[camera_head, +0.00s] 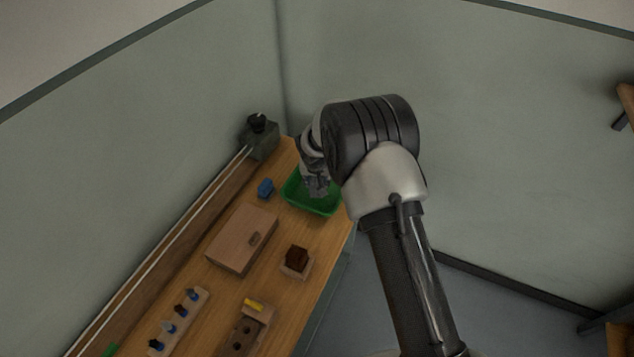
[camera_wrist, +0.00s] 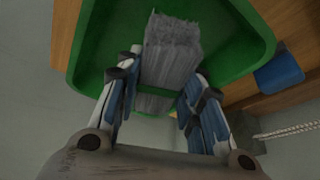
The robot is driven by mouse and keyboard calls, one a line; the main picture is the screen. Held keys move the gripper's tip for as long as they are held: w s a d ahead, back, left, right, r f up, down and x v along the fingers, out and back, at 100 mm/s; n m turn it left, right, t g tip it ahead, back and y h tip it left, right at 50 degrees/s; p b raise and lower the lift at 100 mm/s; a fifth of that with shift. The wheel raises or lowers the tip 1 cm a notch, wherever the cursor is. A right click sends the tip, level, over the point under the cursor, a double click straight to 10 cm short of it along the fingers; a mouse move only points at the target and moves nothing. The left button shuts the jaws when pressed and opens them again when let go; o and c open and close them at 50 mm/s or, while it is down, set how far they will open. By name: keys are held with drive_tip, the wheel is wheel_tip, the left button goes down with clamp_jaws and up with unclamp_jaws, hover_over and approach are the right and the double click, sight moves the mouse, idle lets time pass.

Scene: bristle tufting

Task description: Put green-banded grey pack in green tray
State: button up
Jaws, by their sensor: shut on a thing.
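The grey pack (camera_wrist: 172,58) with a green band (camera_wrist: 153,104) sits between the two fingers of my gripper (camera_wrist: 155,98) in the wrist view. My gripper is shut on the pack. The green tray (camera_wrist: 238,70) lies directly beyond the pack, which appears over the tray's inside. Whether the pack touches the tray floor I cannot tell. In the head view my gripper (camera_head: 317,186) points down over the green tray (camera_head: 325,207) at the far end of the bench. My arm hides part of the tray there.
A blue block (camera_head: 265,188) stands left of the tray; it also shows in the wrist view (camera_wrist: 279,74). A wooden box (camera_head: 240,238), a small holder with a dark brown block (camera_head: 297,257) and a peg rack (camera_head: 178,322) stand nearer. A dark device (camera_head: 259,137) stands at the far corner.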

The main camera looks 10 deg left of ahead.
drive_tip(key=shift+f, duration=0.9)
drive_tip(key=shift+r, duration=0.1)
drive_tip(key=shift+f+b, duration=0.45)
drive_tip(key=shift+b, duration=0.15)
drive_tip(key=shift+f, duration=0.2)
drive_tip(key=o, duration=1.1)
